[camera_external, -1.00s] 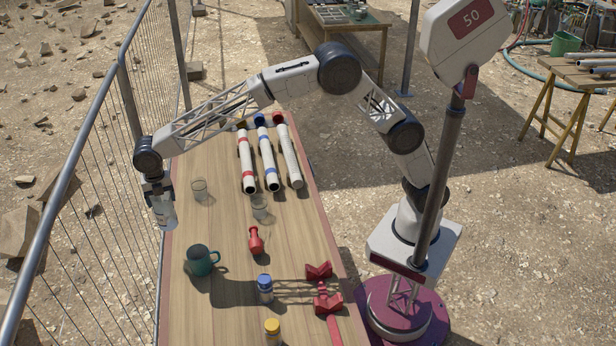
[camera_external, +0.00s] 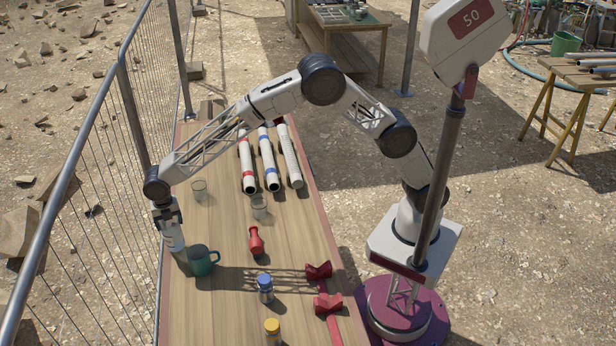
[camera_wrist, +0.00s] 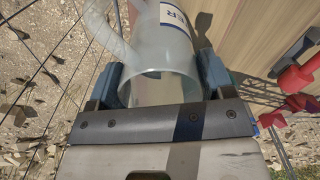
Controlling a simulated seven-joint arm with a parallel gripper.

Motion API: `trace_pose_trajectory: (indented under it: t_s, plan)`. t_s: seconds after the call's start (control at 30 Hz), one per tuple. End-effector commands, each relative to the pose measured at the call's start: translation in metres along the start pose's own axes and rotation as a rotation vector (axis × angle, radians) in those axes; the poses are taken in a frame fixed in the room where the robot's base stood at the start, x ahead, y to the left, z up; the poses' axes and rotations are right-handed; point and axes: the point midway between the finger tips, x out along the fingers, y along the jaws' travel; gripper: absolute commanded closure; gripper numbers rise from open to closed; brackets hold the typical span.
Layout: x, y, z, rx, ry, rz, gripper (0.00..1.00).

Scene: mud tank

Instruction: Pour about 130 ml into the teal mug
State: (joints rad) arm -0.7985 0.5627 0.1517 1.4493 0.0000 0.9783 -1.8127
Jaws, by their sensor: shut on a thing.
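My gripper (camera_external: 166,216) is shut on a clear, pale container (camera_external: 174,240) at the left edge of the table. In the wrist view the container (camera_wrist: 165,55) sits between the two blue fingers (camera_wrist: 160,82). It has a white label with a blue border, and a curved translucent part like a handle at its left. I cannot tell how much liquid it holds. The mug's inside is not clear.
Two clear glasses (camera_external: 199,191) (camera_external: 259,207) stand farther back. A red bottle-shaped object (camera_external: 256,241), a blue-capped jar (camera_external: 265,288), a yellow-capped jar (camera_external: 272,331) and red holders (camera_external: 327,304) lie to the right and front. Tubes (camera_external: 268,165) lie behind. A wire fence (camera_external: 95,190) borders the left.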

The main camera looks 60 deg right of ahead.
Motion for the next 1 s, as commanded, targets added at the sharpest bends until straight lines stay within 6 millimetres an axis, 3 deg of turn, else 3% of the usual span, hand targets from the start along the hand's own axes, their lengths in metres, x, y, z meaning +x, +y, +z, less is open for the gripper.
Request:
trace_pose_trajectory:
  t_s: [0.57, 1.0]
  plan:
    - [0.007, -0.001, -0.002, 0.000, -0.015, 0.007, 0.76]
    - [0.002, -0.009, -0.019, -0.002, -0.200, 0.096, 0.76]
